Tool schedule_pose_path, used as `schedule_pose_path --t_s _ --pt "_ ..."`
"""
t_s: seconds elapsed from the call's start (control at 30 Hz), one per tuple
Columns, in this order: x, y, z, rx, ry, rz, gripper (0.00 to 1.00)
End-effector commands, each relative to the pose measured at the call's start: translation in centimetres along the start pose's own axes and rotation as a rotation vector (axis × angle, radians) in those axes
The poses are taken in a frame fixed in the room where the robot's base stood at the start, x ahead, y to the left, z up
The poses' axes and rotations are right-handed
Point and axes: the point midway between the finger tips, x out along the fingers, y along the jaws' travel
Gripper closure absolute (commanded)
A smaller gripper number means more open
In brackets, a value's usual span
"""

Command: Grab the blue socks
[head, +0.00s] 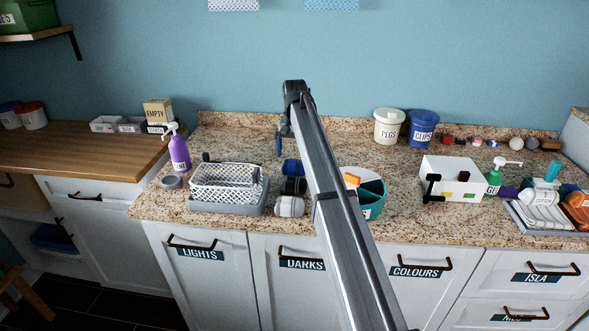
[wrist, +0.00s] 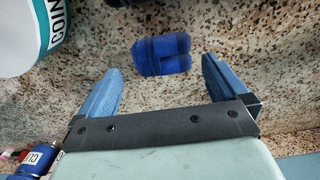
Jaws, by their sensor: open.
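The blue socks (head: 292,167) lie as a rolled pair on the granite counter, at the back of a short row of sock pairs. In the wrist view the blue socks (wrist: 162,54) show between the fingertips and a little beyond them. My gripper (head: 280,147) is open, with a blue finger on either side (wrist: 162,66) and nothing held. It is above the counter, just behind and left of the socks in the head view. The exact height gap cannot be told. My arm crosses in front of the counter and covers part of it.
A black pair (head: 293,186) and a grey-white pair (head: 289,206) lie in front of the blue socks. A white basket (head: 228,182) stands left. A teal-and-white tub (head: 372,198) stands right, close by in the wrist view (wrist: 25,35).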

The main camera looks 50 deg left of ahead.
Motion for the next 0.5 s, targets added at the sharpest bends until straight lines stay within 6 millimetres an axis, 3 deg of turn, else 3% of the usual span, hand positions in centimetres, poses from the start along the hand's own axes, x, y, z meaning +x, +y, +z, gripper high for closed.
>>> schedule_pose_path --t_s 0.33,0.5 --pt "2.4 -0.1 0.0 -0.001 0.0 0.0 0.0" --pt "4.6 -0.2 -0.1 0.0 -0.002 0.001 0.0"
